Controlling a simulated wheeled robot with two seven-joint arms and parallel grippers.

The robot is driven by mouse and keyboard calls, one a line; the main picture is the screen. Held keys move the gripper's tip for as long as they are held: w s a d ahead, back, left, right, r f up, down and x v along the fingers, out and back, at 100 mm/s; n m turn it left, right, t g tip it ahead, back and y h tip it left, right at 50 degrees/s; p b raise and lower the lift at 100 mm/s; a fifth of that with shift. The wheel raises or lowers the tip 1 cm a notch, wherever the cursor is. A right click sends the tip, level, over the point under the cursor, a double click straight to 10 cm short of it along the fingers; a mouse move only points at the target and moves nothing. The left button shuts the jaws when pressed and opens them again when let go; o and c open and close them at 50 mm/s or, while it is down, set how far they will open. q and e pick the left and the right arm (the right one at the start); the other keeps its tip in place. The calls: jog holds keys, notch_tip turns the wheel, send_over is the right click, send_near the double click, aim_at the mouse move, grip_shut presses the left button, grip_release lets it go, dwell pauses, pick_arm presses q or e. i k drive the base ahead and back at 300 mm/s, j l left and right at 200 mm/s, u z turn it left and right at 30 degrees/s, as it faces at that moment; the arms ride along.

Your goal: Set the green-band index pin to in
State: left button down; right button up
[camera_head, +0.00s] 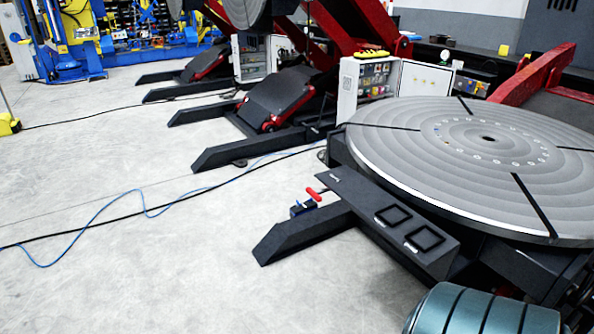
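I cannot make out a green band or an index pin clearly in the head view. The tilting positioner with its round grey slotted table (400,140) stands at the right, the table lying about flat. On its front side is a sloping dark panel (352,200) with two square recessed frames. Whether either belongs to the pin I cannot tell. Neither of my grippers is in view.
The dark base leg (300,238) reaches out over the floor. A teal banded cylinder (485,312) fills the bottom right. A white control cabinet (427,80) and another positioner's ramp-shaped base (280,92) stand behind. Cables (145,205) cross the floor, which is otherwise open at left.

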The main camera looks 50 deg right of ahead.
aim_at(316, 195)
jog(key=i+z, duration=0.2)
jog(key=i, duration=0.3)
jog(key=i+j+z, duration=0.25)
jog(key=i, duration=0.25)
jog(key=i+j+z, duration=0.2)
jog(key=i, duration=0.25)
jog(key=i+j+z, duration=0.3)
jog(key=z, duration=0.15)
jog(key=i+j+z, duration=0.75)
jog(key=j+z, duration=0.15)
jog(key=j, duration=0.15)
